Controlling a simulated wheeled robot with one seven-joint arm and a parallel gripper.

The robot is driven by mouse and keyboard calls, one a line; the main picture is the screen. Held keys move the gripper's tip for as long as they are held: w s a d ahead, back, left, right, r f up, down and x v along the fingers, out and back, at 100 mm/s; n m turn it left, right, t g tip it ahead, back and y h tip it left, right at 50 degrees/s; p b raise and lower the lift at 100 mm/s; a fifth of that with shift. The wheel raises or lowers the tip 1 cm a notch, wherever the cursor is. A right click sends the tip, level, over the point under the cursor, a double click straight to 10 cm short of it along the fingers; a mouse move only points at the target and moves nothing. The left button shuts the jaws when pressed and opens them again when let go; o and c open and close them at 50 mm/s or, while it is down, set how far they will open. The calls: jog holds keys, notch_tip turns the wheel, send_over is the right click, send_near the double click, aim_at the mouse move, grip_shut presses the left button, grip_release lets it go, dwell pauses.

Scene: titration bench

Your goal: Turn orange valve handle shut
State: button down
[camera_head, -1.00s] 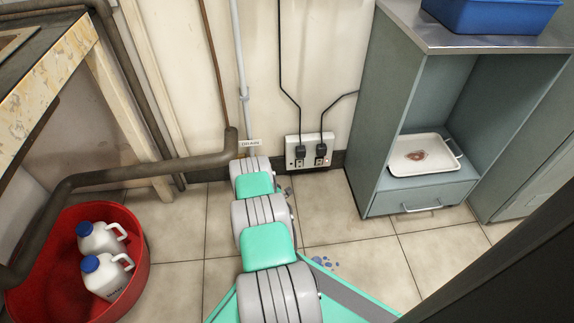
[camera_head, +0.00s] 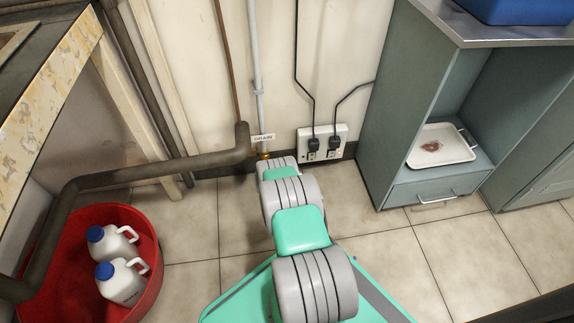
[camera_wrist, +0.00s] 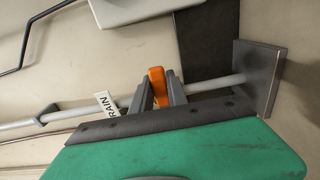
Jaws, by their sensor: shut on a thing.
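The orange valve handle (camera_wrist: 157,84) shows in the wrist view, between the two dark fingers of my gripper (camera_wrist: 160,92). The fingers are shut on it, one on each side. The handle sits at a thin grey pipe (camera_wrist: 204,86) that runs to a dark square block (camera_wrist: 265,77). In the head view my arm hides the gripper and most of the valve.
A wall socket with two plugs (camera_head: 322,143) is right of my arm. A thick brown pipe (camera_head: 150,168) bends along the wall at left. A red tub (camera_head: 152,285) with two white jugs (camera_head: 122,280) stands on the floor. A grey cabinet (camera_head: 395,130) stands at right.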

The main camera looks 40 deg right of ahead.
dwell(0.3)
jog(key=c, duration=1.3)
grip_release()
jog(key=shift+s+d, duration=0.1)
jog(key=shift+d, duration=0.05)
